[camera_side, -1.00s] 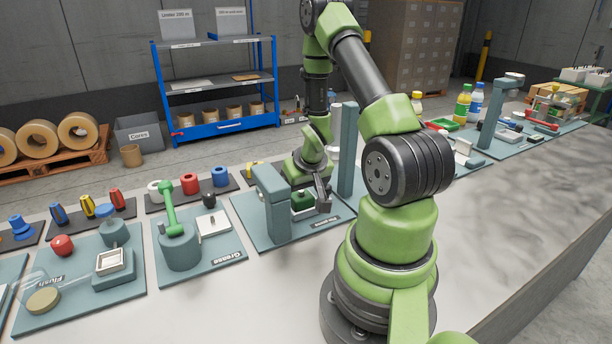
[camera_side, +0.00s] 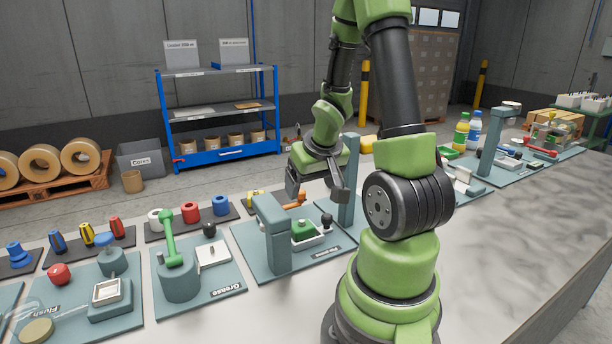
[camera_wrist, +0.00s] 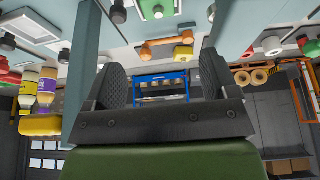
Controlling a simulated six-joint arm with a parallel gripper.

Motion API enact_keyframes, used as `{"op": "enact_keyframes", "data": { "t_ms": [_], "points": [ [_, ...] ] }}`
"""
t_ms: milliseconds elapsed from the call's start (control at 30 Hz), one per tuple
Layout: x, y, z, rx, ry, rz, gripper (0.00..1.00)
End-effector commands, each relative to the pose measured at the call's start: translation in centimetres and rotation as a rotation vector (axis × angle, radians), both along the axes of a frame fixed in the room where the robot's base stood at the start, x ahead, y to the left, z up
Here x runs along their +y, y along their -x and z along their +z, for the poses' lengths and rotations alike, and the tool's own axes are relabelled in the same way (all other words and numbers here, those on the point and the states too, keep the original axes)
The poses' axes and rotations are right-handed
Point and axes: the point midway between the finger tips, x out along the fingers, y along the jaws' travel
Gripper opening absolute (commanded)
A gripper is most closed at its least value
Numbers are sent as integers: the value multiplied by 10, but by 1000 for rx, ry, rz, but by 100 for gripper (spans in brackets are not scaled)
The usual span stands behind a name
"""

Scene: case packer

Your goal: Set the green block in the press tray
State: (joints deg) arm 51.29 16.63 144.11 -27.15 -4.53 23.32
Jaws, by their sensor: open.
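The green block (camera_side: 303,229) sits in the pale press tray (camera_side: 318,239) on the teal press board (camera_side: 250,238), beside the press post (camera_side: 272,232). The tray has a dark knob (camera_side: 326,220) at its right end. My gripper (camera_side: 318,197) is open and empty, above and behind the block and apart from it. In the wrist view its two dark fingers (camera_wrist: 158,88) stand wide apart with nothing between them. The exact seating of the block in the tray is too small to tell.
A tall teal column (camera_side: 349,185) stands just right of my gripper. An orange-handled part (camera_side: 294,201) lies behind the press. The Grease board (camera_side: 222,277) with a green lever is to the left. The marble bench front (camera_side: 290,310) is clear.

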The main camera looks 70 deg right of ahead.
Motion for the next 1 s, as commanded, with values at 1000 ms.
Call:
{"op": "enact_keyframes", "data": {
  "t_ms": [1000],
  "points": [
    [221, 18, 157, -322, -254, 503, 80]
  ]
}}
